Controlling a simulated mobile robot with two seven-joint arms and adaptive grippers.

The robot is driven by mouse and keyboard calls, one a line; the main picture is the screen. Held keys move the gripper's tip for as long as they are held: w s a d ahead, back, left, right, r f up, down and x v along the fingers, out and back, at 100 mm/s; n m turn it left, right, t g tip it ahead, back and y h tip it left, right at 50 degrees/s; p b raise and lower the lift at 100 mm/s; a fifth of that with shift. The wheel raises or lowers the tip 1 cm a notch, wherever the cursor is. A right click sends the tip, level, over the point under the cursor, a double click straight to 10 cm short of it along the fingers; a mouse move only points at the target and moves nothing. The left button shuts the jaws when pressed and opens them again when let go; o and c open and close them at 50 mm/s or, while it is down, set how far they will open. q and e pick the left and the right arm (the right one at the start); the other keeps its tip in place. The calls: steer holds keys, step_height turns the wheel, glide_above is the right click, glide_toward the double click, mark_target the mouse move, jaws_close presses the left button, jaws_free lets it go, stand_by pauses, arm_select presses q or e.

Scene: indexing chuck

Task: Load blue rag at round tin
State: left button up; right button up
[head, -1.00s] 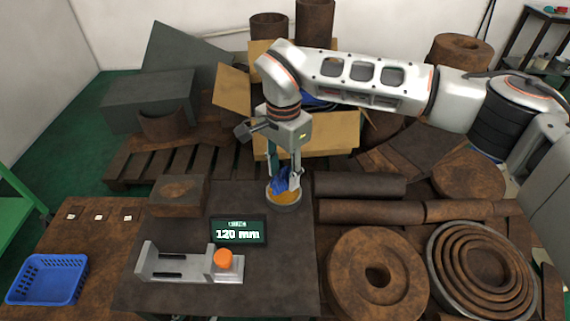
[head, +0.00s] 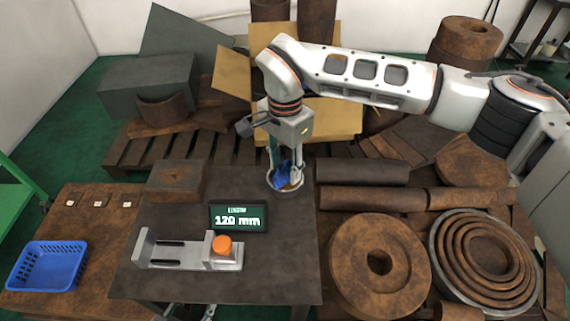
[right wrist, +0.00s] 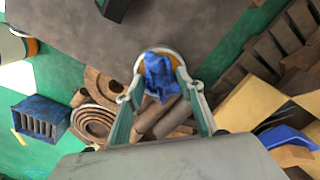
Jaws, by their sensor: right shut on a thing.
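The blue rag (head: 282,175) is a crumpled cloth between the fingers of my right gripper (head: 286,178), which is shut on it. The round tin (head: 296,184) stands on the dark table with an orange-yellow inside, directly under and around the lower part of the rag. In the right wrist view, the rag (right wrist: 160,75) sits between the two fingertips and covers most of the tin (right wrist: 178,60). I cannot tell whether the rag touches the tin's bottom. My left gripper is not clearly in view.
On the dark table (head: 180,288) are a chuck fixture with an orange knob (head: 222,245) and a display (head: 238,219) reading 120 mm. A rusty block (head: 175,178) stands at the back left. A blue basket (head: 47,268) is at far left. Rusty rolls and rings lie to the right.

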arm_select(q)
steer(key=shift+s+f, duration=0.1)
steer(key=shift+f, duration=0.05)
arm_select(e)
steer(key=shift+f, duration=0.1)
arm_select(q)
steer(key=shift+a, duration=0.15)
arm_select(e)
steer(key=shift+f, duration=0.3)
arm_select(q)
steer(key=shift+d, duration=0.25)
arm_select(e)
steer(key=shift+c, duration=0.2)
stand_by(0.5)
arm_select(q)
steer(key=shift+a, duration=0.2)
arm_select(e)
steer(key=shift+f, duration=0.15)
stand_by(0.3)
arm_select(q)
steer(key=shift+d+r, duration=0.1)
steer(key=shift+r, duration=0.1)
stand_by(0.4)
steer(key=shift+r, duration=0.1)
